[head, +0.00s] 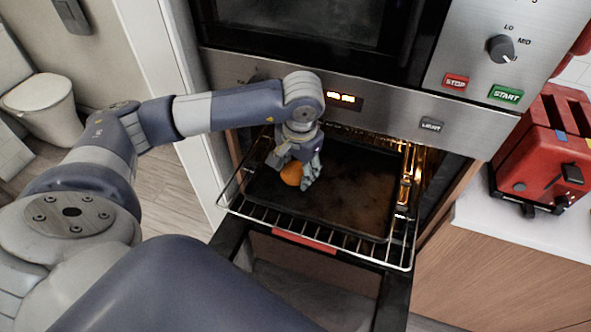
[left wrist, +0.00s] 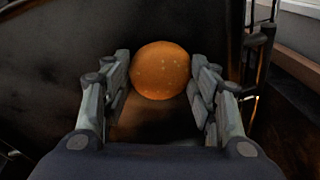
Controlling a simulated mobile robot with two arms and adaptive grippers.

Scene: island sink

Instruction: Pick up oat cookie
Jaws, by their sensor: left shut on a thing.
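The oat cookie (head: 291,173) is round and orange-brown, and it is between the fingers of my left gripper (head: 297,178) over the left part of the dark baking tray (head: 350,200). In the left wrist view the cookie (left wrist: 161,71) shows its round face with small pale specks, and the two fingers of my left gripper (left wrist: 160,85) touch it from both sides. My left gripper is shut on the cookie. I cannot tell whether the cookie is still touching the tray. My right gripper is not in view.
The tray sits on a pulled-out wire rack (head: 320,243) in the open, lit oven. The control panel (head: 385,105) is just above my left wrist, and the lowered oven door (head: 395,300) is below. A red toaster (head: 545,150) stands on the counter at right.

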